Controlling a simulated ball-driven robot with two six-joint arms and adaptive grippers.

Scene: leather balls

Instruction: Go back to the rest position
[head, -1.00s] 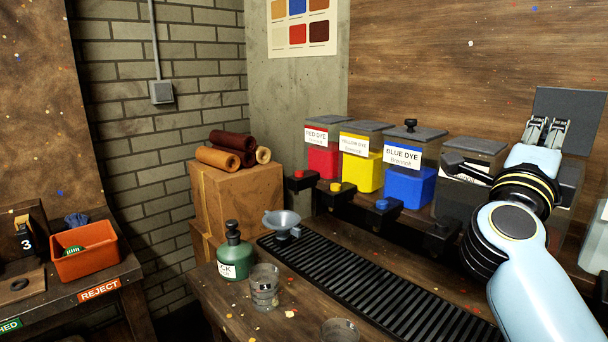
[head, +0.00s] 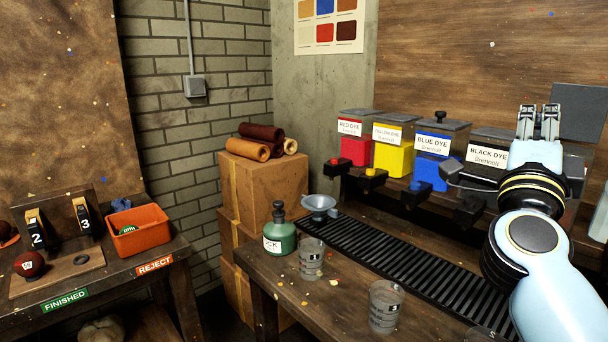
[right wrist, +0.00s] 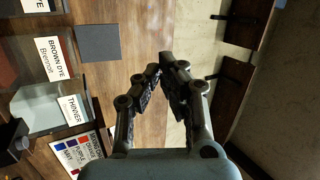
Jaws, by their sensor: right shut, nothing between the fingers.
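My right gripper (head: 539,122) is raised at the right of the head view, in front of the dye dispensers, with its fingers pointing up. It is shut and empty. In the right wrist view its fingertips (right wrist: 163,66) come together with nothing between them. My left gripper is not in view.
Red (head: 354,150), yellow (head: 392,158) and blue (head: 430,172) dye dispensers stand behind a black drip grate (head: 400,260). A green bottle (head: 280,238), a funnel (head: 319,204) and clear cups (head: 385,308) stand at the bench's left. An orange bin (head: 137,238) sits on the left table.

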